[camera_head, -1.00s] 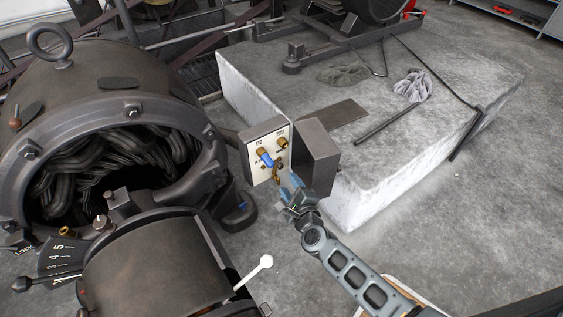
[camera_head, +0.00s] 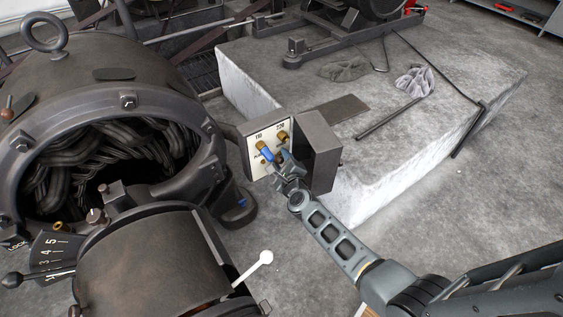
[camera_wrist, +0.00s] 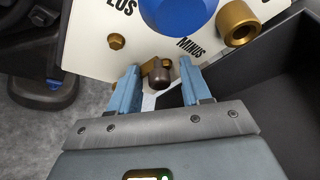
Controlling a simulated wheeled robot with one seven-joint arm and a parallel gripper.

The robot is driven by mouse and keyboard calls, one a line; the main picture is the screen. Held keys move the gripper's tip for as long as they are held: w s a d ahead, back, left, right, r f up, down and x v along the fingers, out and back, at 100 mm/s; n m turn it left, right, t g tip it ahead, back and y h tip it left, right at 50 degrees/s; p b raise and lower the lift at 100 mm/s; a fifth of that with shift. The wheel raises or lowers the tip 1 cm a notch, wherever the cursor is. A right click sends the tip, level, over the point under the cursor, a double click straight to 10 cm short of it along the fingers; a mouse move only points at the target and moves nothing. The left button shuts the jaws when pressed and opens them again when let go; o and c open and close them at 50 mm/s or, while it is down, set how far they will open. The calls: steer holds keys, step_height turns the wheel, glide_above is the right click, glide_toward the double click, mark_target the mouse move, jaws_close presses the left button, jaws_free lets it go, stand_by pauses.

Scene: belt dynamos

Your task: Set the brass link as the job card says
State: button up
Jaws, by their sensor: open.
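In the wrist view, a small brass link (camera_wrist: 150,66) with a dark, rounded knob (camera_wrist: 159,77) lies low on the white terminal panel (camera_wrist: 85,35). My gripper (camera_wrist: 160,82) is open, with its blue fingertips on either side of the knob; I cannot tell whether they touch it. A large blue knob (camera_wrist: 178,12), a brass post (camera_wrist: 238,22) and a brass bolt head (camera_wrist: 117,41) sit above. "MINUS" and part of "PLUS" can be read. In the head view, my gripper (camera_head: 287,165) covers the panel's lower part; "110" and "220" show at its top.
The panel is in a grey box (camera_head: 245,153) with its door (camera_head: 321,158) open on the right. A pale concrete plinth (camera_head: 370,190) stands behind. No job card is seen.

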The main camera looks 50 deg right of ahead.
jaws_close()
stand_by(0.3)
stand_by(0.3)
